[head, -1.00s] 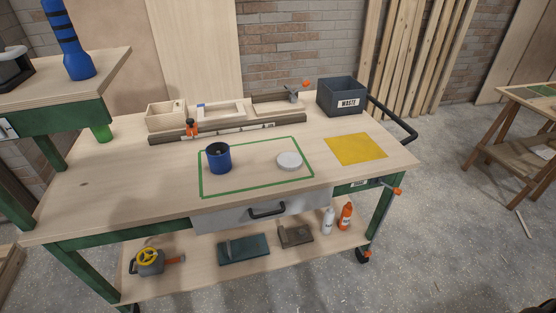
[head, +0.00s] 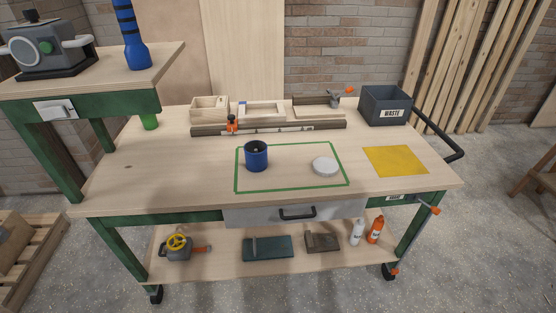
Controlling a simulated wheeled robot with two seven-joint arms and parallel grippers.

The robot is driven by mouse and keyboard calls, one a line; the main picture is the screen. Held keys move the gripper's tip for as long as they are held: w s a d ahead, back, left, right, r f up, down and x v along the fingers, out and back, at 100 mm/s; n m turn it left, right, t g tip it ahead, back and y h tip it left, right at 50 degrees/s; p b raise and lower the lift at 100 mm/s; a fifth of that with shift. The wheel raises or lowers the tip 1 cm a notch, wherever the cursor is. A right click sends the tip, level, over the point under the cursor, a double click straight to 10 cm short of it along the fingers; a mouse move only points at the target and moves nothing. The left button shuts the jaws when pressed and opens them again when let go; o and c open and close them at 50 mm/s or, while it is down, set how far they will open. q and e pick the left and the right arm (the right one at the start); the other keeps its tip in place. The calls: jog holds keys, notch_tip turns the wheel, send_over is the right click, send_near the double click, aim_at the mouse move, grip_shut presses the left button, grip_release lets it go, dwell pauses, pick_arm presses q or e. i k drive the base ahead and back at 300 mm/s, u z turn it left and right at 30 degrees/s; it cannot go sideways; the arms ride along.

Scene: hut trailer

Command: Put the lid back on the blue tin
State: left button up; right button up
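The blue tin (head: 256,157) stands upright and open-topped on the workbench, inside the left part of a green outlined rectangle (head: 292,188). Its dark inside shows, with something small and pale in it that I cannot make out. A round whitish lid (head: 325,167) lies flat inside the same outline, to the right of the tin and apart from it. Neither of my grippers shows in the head view.
Wooden trays (head: 262,109) and a long clamp bar (head: 270,129) line the bench's back. A dark WASTE bin (head: 385,106) stands back right, with a yellow sheet (head: 396,161) before it. A raised side table (head: 158,80) overlaps the back left. The bench's left front is clear.

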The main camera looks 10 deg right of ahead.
aim_at(255, 162)
jog(key=u, duration=2.15)
jog(key=i, duration=1.5)
jog(key=z, duration=2.7)
